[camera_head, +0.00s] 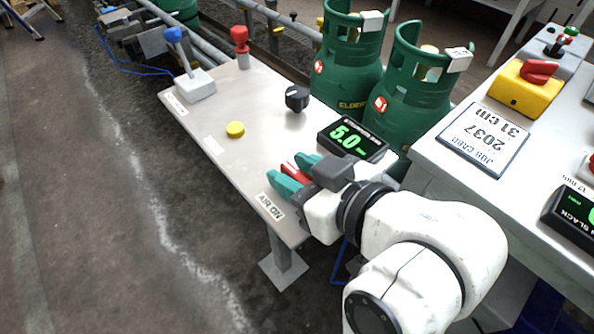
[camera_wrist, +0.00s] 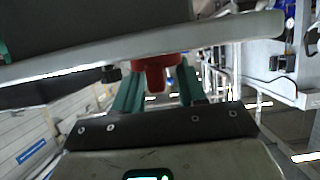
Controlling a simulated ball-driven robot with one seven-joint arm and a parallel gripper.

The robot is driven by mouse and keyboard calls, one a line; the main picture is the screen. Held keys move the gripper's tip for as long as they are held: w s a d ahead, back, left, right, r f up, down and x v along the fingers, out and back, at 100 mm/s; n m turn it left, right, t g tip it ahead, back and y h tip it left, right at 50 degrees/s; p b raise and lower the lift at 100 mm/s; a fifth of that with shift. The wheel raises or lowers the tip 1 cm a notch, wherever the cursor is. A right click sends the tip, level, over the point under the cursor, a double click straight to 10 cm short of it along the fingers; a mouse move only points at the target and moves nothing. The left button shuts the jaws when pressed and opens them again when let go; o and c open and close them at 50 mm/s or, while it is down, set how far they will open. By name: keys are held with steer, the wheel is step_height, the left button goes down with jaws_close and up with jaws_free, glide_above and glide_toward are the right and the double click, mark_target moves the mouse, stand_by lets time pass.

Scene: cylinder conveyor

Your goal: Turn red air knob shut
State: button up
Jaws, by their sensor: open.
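The red air knob (camera_head: 293,171) sits near the front corner of the grey panel (camera_head: 270,121), by a label reading "AIR ON" (camera_head: 269,206). My gripper (camera_head: 294,175) is open, its two teal fingers on either side of the knob. In the wrist view the red knob (camera_wrist: 155,76) hangs under the panel edge in the picture, between the teal fingers of my gripper (camera_wrist: 158,88). Gaps show on both sides there. Contact with the knob cannot be made out. My gripper partly hides the knob in the head view.
A display reading 5.0 (camera_head: 352,138) stands just behind my gripper. A black knob (camera_head: 297,98), yellow button (camera_head: 235,129), blue-handled lever (camera_head: 188,72) and red-topped control (camera_head: 240,44) stand farther along the panel. Green gas cylinders (camera_head: 348,62) stand behind. A second panel (camera_head: 436,150) is at right.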

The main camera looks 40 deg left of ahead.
steer(key=shift+c, duration=0.2)
jaws_close()
steer(key=shift+r+m+t+p, duration=0.1)
steer(key=shift+m+t+p, duration=0.2)
steer(key=shift+p, duration=0.2)
steer(key=m+t+h+p, duration=0.1)
steer(key=m+t+p, duration=0.1)
steer(key=t+p, duration=0.1)
steer(key=shift+s+r+m+p, duration=0.1)
steer(key=shift+s+m+p, duration=0.05)
steer(key=shift+m+p, duration=0.15)
steer(key=m+t+h+p, duration=0.2)
steer(key=m+t+p, duration=0.1)
steer(key=p, duration=0.1)
steer(key=shift+m+t, duration=0.3)
steer(key=m+t+h+p, duration=0.1)
steer(key=m+t+h, duration=0.3)
steer(key=m, duration=0.1)
steer(key=shift+a+f+h+p, duration=0.1)
steer(key=shift+f+h+p, duration=0.1)
steer(key=shift+h+p, duration=0.2)
steer(key=m+t+h, duration=0.1)
steer(key=m+h, duration=0.5)
steer(key=shift+h, duration=0.4)
steer(key=shift+f, duration=0.1)
